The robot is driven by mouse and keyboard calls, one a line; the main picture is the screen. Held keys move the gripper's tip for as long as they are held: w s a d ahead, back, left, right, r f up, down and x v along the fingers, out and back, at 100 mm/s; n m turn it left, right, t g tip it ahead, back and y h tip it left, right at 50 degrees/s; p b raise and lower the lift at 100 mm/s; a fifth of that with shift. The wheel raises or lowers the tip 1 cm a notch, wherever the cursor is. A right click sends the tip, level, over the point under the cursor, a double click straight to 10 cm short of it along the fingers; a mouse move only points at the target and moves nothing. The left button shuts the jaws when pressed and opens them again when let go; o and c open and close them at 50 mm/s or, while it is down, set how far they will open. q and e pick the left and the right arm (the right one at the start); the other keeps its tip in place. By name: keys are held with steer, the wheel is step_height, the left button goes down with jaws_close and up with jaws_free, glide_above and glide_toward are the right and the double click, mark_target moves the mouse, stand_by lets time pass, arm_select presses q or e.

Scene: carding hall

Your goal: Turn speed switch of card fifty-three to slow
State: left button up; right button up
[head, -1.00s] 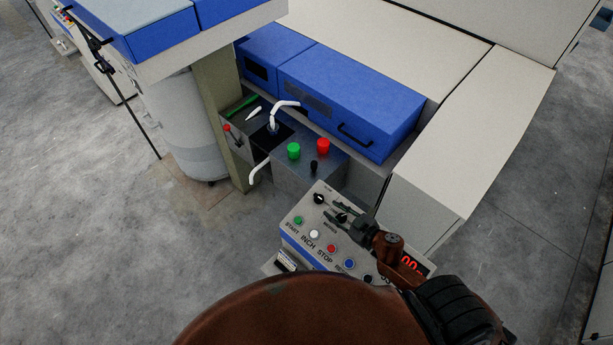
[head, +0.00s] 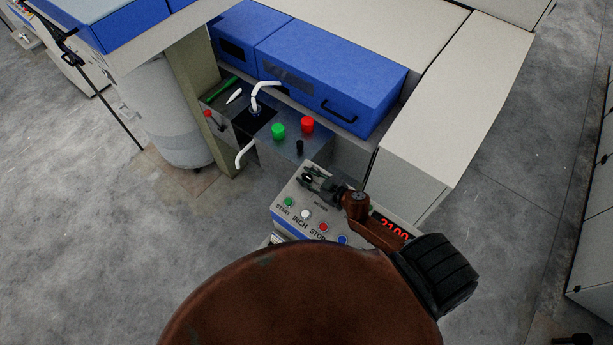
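The control panel (head: 283,214) of the card stands low in the middle, with a row of coloured buttons and a red lit display (head: 394,229) reading about 2100. My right gripper (head: 307,178) points left over the panel's upper left part. Its fingertips are at the spot of a small black rotary knob, which they largely cover. I cannot tell whether the fingers are closed on it or only around it. The knob's pointer and speed label are not readable. My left gripper is out of view.
Behind the panel a grey box carries a green button (head: 278,131), a red button (head: 307,124) and a small black knob (head: 299,147). Blue covers (head: 330,75) and the pale machine housing lie beyond. Concrete floor (head: 80,220) is open on the left.

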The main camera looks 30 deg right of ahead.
steer(key=shift+c, duration=0.4)
jaws_close()
